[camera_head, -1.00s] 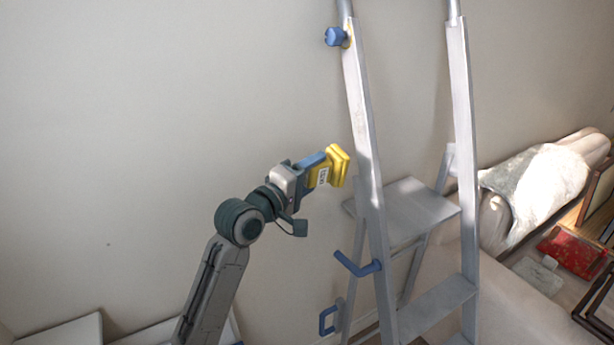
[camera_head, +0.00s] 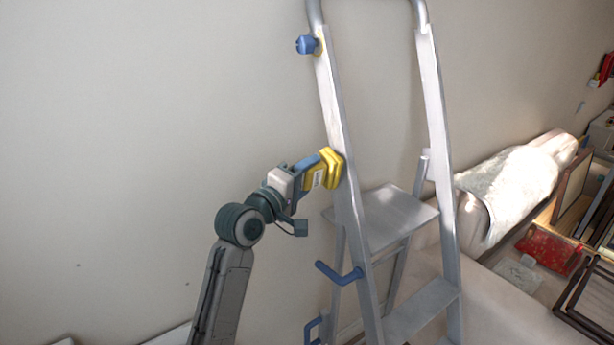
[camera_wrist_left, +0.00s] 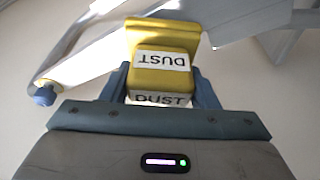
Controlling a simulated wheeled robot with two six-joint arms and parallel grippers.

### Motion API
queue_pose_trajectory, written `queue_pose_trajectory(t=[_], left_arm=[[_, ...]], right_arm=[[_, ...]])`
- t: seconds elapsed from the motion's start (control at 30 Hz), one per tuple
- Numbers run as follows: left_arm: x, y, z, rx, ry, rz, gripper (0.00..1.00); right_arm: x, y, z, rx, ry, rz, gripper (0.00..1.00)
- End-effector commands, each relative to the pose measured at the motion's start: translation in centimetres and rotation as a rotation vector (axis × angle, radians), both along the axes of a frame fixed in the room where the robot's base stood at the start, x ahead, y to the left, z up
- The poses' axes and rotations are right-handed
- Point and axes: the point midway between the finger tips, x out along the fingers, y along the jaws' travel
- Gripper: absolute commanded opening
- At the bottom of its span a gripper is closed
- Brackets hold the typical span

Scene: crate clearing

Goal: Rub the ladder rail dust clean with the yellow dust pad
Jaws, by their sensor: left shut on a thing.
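The yellow dust pad (camera_head: 328,170) is in my left gripper (camera_head: 312,172), which is shut on it. The pad's far face is at the left rail of the grey ladder (camera_head: 336,120), touching or very close to it. In the left wrist view the pad (camera_wrist_left: 163,45) shows its DUST labels between the blue fingers, with the rail (camera_wrist_left: 90,55) behind it. The part of the rail behind the pad is hidden. I cannot make out dust on the rail clearly. My right gripper is not in view.
A blue knob (camera_head: 306,45) sticks out high on the left rail, and a blue hook (camera_head: 340,273) lower down. The ladder's platform (camera_head: 385,215) lies to the right. A covered couch (camera_head: 515,185) and picture frames (camera_head: 590,300) stand at the right. The wall left of the ladder is bare.

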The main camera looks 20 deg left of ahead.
Motion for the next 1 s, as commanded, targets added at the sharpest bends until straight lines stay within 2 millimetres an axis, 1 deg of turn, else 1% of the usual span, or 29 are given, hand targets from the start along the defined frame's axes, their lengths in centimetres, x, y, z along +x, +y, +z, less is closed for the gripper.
queue_pose_trajectory(t=[0.4, 1.0], left_arm=[[0.4, -0.3, 0.1, -0.002, -0.001, 0.0, 0.25], [1.4, -1.1, 0.1, -0.002, -0.002, 0.001, 0.25]], right_arm=[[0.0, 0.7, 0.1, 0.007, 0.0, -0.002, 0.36], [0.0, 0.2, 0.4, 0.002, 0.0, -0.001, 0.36]])
